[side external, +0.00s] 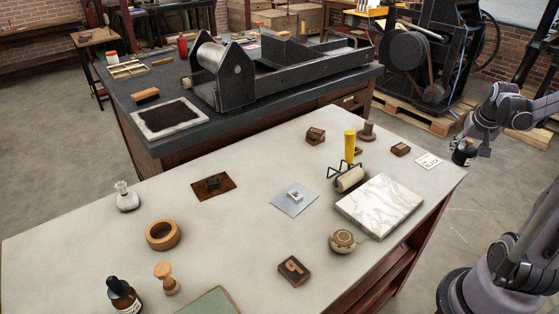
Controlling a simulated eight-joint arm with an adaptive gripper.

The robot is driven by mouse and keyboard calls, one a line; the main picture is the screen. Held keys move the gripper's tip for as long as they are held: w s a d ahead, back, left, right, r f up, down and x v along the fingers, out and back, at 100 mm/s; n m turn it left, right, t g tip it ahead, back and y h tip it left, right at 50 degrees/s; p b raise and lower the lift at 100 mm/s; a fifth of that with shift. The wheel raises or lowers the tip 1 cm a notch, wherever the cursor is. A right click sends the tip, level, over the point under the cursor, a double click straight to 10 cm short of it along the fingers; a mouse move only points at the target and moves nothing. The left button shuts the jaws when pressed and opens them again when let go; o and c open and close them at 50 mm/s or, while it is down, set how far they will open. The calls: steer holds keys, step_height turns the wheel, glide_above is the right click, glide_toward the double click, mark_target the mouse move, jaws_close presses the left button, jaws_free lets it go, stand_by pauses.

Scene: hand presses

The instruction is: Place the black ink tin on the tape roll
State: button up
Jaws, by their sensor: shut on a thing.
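The black ink tin (464,154) is a small dark cylinder with a pale label. My gripper (470,146) is shut on it and holds it near the table's far right corner, seemingly raised above the table's level. The fingertips are small and partly hidden in the side external view. The tape roll (151,243) is a tan ring lying flat on the left part of the pale table (235,240). Its open centre shows and nothing rests on it. My gripper is far to the right of it, across the table.
A glass flask (127,198), wooden stamp (165,280) and dropper bottle (123,297) stand near the tape roll.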

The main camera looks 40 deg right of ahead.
steer(key=r, duration=0.8)
steer(key=shift+w+a+r, duration=0.1)
steer(key=shift+w+r, duration=0.05)
steer(key=shift+w, duration=0.25)
steer(key=w+a+n+t+y, duration=0.1)
steer(key=w+a+n, duration=0.45)
steer(key=w, duration=0.95)
steer(key=w+a+r+n+t+y, duration=0.1)
steer(key=w+a+n, duration=0.2)
steer(key=w+a, duration=1.15)
steer(key=n+y, duration=0.4)
steer(key=n, duration=0.5)
glide_above(160, 226)
steer(key=s, duration=0.6)
steer(key=f, duration=1.3)
steer(key=shift+w+a, duration=0.2)
steer(key=shift+f, duration=2.1)
